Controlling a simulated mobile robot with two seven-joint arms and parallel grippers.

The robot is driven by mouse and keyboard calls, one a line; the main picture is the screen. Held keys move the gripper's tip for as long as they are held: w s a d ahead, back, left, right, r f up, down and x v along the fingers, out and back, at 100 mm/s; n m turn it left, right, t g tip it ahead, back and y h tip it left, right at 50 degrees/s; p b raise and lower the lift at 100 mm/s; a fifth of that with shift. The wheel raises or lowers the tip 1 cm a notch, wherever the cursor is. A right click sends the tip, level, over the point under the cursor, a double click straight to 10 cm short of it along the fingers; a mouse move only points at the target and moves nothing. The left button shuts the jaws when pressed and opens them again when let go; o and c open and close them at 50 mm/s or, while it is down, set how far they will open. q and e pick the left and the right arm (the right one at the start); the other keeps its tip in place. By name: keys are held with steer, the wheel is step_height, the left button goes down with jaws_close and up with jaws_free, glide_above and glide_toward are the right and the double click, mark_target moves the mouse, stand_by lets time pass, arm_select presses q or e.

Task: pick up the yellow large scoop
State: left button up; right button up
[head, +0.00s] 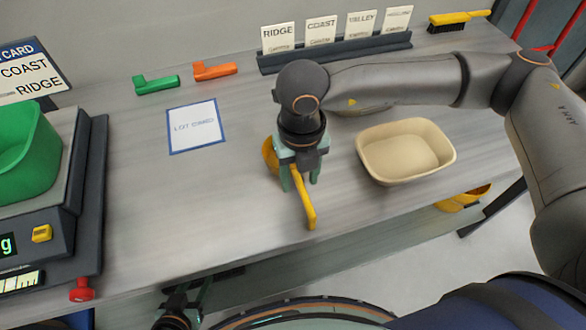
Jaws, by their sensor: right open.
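The yellow large scoop (307,204) lies on the grey table, its handle pointing toward the table's front edge. Part of its bowl shows at the left of my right gripper (300,180); the rest is hidden behind the gripper. My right gripper points down over the scoop with its green fingers apart, one on each side of the handle near the bowl. I cannot tell whether the fingers touch it. My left gripper (190,300) is low in front of the table at the bottom edge, partly cut off, and its jaw opening is unclear.
A cream tub (430,137) stands close at the right. A lot card (194,127) lies to the left, with green (157,85) and orange (215,71) tools behind it. A scale (60,222) with a green bucket (25,148) fills the left. The front-left table is clear.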

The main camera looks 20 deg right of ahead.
steer(key=shift+c, duration=0.3)
jaws_close()
stand_by(0.4)
